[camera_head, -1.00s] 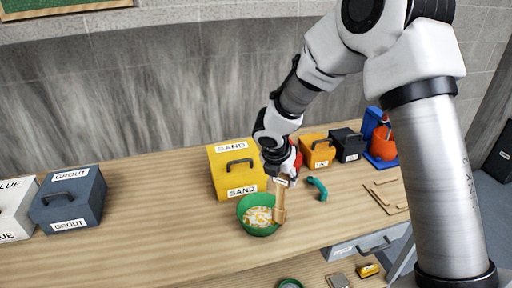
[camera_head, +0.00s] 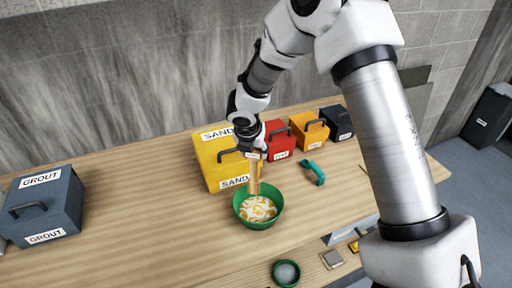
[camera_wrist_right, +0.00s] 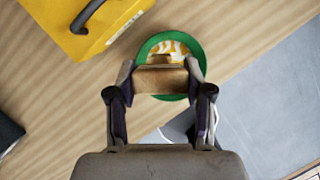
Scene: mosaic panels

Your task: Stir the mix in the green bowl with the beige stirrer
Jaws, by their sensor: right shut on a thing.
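The green bowl (camera_head: 273,218) sits on the wooden table in front of the yellow sand box, with a white and orange-yellow swirled mix (camera_head: 257,209) in it. My right gripper (camera_head: 254,155) is above the back of the bowl, shut on the beige stirrer (camera_head: 254,176). The stirrer points down, and its lower end overlaps the back inside of the bowl. I cannot tell how deep it reaches into the mix. In the right wrist view the stirrer (camera_wrist_right: 160,79) lies between the fingers and hides part of the green bowl (camera_wrist_right: 196,46). My left gripper is not in view.
The yellow sand box (camera_head: 212,169) stands close behind the bowl. Red (camera_head: 280,142), orange (camera_head: 311,134) and dark (camera_head: 337,124) boxes stand to its right. A teal handle-shaped piece (camera_head: 316,172) lies right of the bowl. A grey grout box (camera_head: 48,208) stands left, with clear table between.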

